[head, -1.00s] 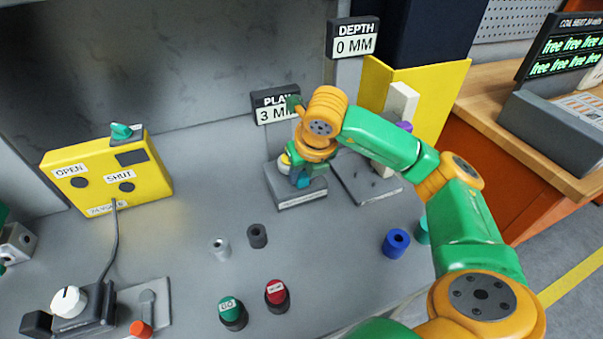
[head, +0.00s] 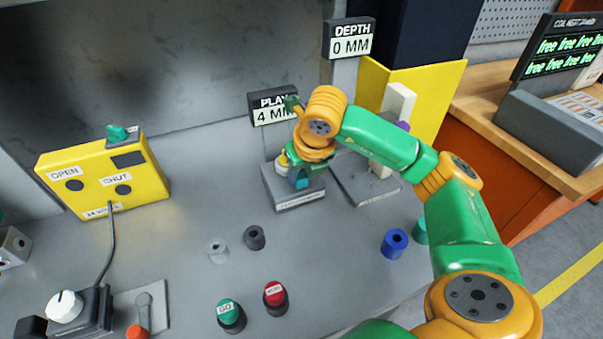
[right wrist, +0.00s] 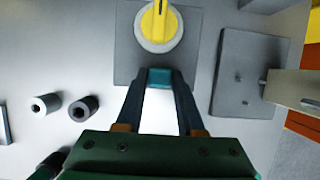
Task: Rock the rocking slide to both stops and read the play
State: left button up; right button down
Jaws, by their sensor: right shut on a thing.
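My right gripper (head: 299,177) reaches down over a grey block (head: 299,199) at the back of the bench. In the right wrist view the gripper (right wrist: 160,84) is shut on a small teal piece, which I take for the rocking slide (right wrist: 159,74), on the block's near side. A yellow part on a white disc (right wrist: 158,28) sits just beyond the fingertips. The arm and fingers hide much of the slide in the head view. The PLAY display (head: 273,108) reads 4 MM, its right end partly covered. My left gripper is not in view.
The DEPTH display (head: 350,40) reads 0 MM. A grey plate (head: 366,187) with a white upright lies right of the block. A yellow OPEN/SHUT box (head: 100,180), green GO button (head: 230,312), red button (head: 274,296) and small hollow cylinders (head: 254,237) stand leftward and in front.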

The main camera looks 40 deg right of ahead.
jog(key=shift+w+a, duration=0.1)
jog(key=shift+a, duration=0.15)
dwell(0.6)
jog(key=shift+c, duration=2.2)
grip_release()
